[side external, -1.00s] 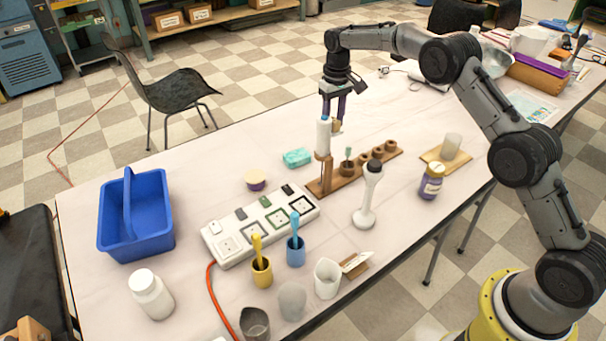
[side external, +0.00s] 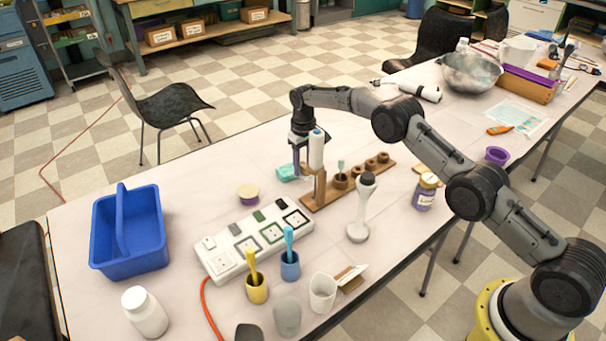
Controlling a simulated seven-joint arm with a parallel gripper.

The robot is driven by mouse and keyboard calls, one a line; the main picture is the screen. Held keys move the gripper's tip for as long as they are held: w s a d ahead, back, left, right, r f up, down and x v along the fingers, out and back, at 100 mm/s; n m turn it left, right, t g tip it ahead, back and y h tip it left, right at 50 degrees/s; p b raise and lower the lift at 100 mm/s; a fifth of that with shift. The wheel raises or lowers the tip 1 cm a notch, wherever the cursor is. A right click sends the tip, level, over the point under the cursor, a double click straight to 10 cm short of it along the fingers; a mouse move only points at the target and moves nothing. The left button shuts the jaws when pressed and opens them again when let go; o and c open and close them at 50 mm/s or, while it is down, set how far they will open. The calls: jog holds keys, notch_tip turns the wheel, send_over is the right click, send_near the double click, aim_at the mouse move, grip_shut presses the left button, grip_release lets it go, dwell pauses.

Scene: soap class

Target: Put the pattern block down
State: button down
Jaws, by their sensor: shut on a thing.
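My gripper (side external: 305,168) is low over the far side of the table, behind a white bottle-like thing on a wooden post (side external: 318,160). One purple finger shows just left of the bottle; the other is hidden behind it. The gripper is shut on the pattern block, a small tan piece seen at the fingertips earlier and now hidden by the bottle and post. I cannot tell whether the block touches the table. A teal block (side external: 286,172) lies on the table just left of the fingers.
A wooden strip with cups (side external: 340,187) runs right of the post. A white board with dark sockets (side external: 250,240), a purple tub with a pale lid (side external: 248,194) and a white stand (side external: 359,215) are nearer. A blue caddy (side external: 130,235) stands left. The table's far left is clear.

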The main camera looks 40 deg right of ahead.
aim_at(303, 173)
jog(key=shift+f, duration=1.55)
jog(key=shift+f, duration=0.15)
jog(key=shift+c, duration=2.1)
grip_release()
notch_tip(303, 173, up, 12)
jog(key=shift+r, duration=0.15)
jog(key=shift+r, duration=0.1)
